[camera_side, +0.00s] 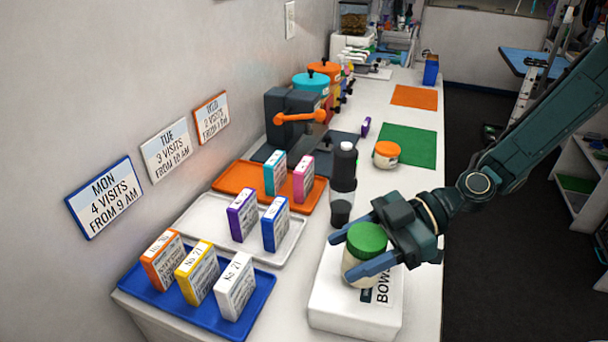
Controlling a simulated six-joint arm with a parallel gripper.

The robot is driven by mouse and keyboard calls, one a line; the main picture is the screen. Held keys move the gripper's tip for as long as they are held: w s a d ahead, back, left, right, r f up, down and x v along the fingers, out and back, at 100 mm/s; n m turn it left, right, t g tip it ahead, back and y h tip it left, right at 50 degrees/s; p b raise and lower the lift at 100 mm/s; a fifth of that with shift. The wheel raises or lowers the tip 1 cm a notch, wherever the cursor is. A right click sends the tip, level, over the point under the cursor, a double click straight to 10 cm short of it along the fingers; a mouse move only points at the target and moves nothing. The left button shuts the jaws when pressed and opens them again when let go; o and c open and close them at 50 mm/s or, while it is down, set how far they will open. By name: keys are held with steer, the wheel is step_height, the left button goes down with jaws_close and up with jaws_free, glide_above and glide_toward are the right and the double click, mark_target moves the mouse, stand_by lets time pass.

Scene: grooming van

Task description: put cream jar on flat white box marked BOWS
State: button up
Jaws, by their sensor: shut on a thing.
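A cream-coloured jar with a green lid (366,243) is between the fingers of my gripper (347,257), which is shut on it. The jar is upright over the flat white box marked BOWS (350,318), near the front of the counter. Its base is at the box's top, but I cannot tell whether it touches or hangs just above. My gripper reaches in from the right and covers part of the box and its label. A second cream-coloured jar, with an orange lid (386,154), stands farther back by the green mat (415,142).
Left of the box are a blue tray (246,327), a white tray (282,250) and an orange tray (232,177), with small upright boxes on them. A dark bottle (343,168) and a dark cup (340,213) stand just behind the box. An orange mat (414,97) lies clear farther back.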

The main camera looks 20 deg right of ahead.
steer(key=shift+f, duration=0.65)
steer(key=shift+f, duration=0.1)
steer(key=o, duration=1.1)
steer(key=shift+d, duration=0.15)
steer(key=v, duration=1.1)
steer(key=shift+d+r, duration=0.25)
steer(key=shift+d, duration=0.05)
steer(key=shift+s, duration=0.1)
